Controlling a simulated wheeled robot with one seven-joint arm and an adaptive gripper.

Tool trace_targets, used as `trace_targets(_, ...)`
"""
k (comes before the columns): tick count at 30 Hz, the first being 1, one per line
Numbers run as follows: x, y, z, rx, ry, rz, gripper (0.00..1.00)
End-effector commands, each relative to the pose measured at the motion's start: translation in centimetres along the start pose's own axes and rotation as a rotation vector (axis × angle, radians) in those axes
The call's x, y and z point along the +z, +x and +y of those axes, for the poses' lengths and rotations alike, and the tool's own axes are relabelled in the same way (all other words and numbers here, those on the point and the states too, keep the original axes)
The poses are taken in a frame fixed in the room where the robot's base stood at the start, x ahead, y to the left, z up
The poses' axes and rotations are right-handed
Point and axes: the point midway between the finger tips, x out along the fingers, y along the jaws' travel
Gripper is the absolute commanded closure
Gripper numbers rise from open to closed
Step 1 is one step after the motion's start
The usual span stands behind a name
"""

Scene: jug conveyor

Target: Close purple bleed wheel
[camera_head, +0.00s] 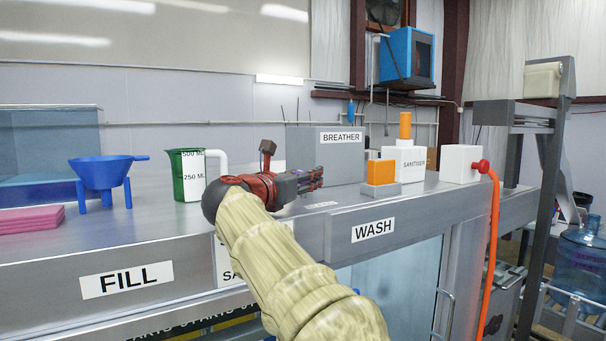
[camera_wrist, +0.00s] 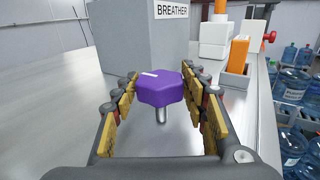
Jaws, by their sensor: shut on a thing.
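The purple bleed wheel (camera_wrist: 160,88) is a faceted knob with a white mark on its top, on a short metal stem. In the wrist view it sits between the two padded fingers of my gripper (camera_wrist: 159,80), which is shut on it. In the head view my gripper (camera_head: 316,180) reaches over the steel bench in front of the breather box (camera_head: 306,150). The grey breather box also stands just behind the wheel in the wrist view (camera_wrist: 142,40).
The orange block (camera_head: 381,172) on its grey base and the white sanitiser box (camera_head: 411,160) stand right of my gripper. The green jug (camera_head: 187,176) and blue funnel (camera_head: 104,173) stand to the left. The bench's front edge carries the WASH label (camera_head: 373,230).

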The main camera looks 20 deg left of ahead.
Motion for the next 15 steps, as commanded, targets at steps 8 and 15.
trace_targets(8, 0.31, -0.05, -0.07, -0.004, 0.001, -0.004, 0.82)
trace_targets(15, 0.27, -0.04, -0.06, -0.003, 0.001, -0.004, 0.5)
